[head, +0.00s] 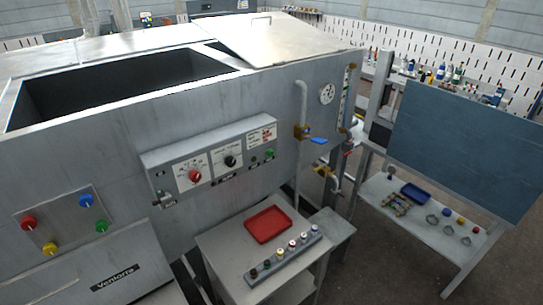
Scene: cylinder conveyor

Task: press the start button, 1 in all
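A grey control box (212,164) is fixed to the front of the large metal machine. It carries a red dial (194,176), a black dial (230,161) and a green button (269,153) at its right end. A separate panel (72,239) at the lower left has a red knob (29,223), a blue knob (86,200), a yellow knob (50,248) and a green knob (101,226). The labels are too small to read, so I cannot tell which one is marked start. Neither of my grippers is in view.
A small metal table (223,250) stands before the machine, with a red tray (268,224) and a rack (284,257) of several small cylinders. A pipe with a blue-handled valve (318,140) stands right of the box. A side bench (398,228) holds a blue tray (415,192).

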